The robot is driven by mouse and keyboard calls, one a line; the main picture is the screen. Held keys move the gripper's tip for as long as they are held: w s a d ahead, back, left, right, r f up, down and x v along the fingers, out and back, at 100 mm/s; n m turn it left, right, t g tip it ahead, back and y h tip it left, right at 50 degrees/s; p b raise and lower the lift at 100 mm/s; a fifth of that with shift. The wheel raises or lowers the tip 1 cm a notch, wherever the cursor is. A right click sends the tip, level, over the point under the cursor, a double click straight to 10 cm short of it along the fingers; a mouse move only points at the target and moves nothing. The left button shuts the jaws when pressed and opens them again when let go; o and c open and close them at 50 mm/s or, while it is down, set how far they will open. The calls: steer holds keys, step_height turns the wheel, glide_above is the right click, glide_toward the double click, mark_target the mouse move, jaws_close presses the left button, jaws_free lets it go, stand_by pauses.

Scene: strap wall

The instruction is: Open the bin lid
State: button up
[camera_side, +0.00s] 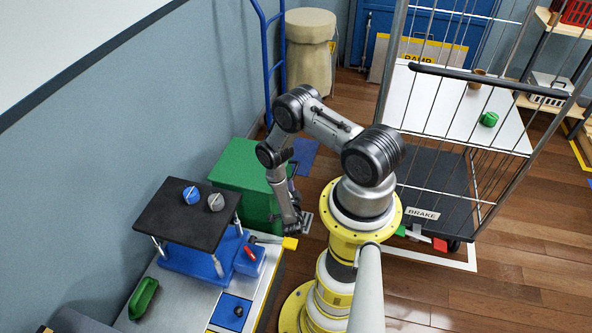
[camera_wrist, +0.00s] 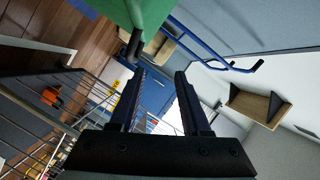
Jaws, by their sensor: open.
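The green bin (camera_side: 255,200) stands on the floor against the wall, behind the bench. Its flat green top, seemingly the lid (camera_side: 238,160), looks closed. My gripper (camera_side: 305,222) is low beside the bin's right side, with the jaws pointing down and outward. In the wrist view, my gripper (camera_wrist: 158,76) has its two dark fingers apart with nothing between them. A green panel of the bin (camera_wrist: 148,12) fills the top of that view. A dark handle-like part (camera_wrist: 133,46) hangs at its edge, just beyond the left fingertip. I cannot tell whether they touch.
A bench with a black raised plate (camera_side: 180,215), blue and grey knobs and a yellow-handled lever (camera_side: 288,243) is in front of the bin. A wire cage trolley (camera_side: 450,110) stands to the right. A blue hand truck (camera_side: 268,60) leans behind.

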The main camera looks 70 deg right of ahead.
mark_target(296, 168)
steer(key=s+f, duration=0.3)
steer(key=s, duration=0.1)
steer(key=shift+g, duration=0.4)
steer(key=x, duration=1.2)
steer(key=shift+w+d+f, duration=0.2)
steer(key=shift+w+d, duration=0.05)
steer(key=shift+d, duration=0.05)
steer(key=shift+c, duration=0.3)
jaws_close()
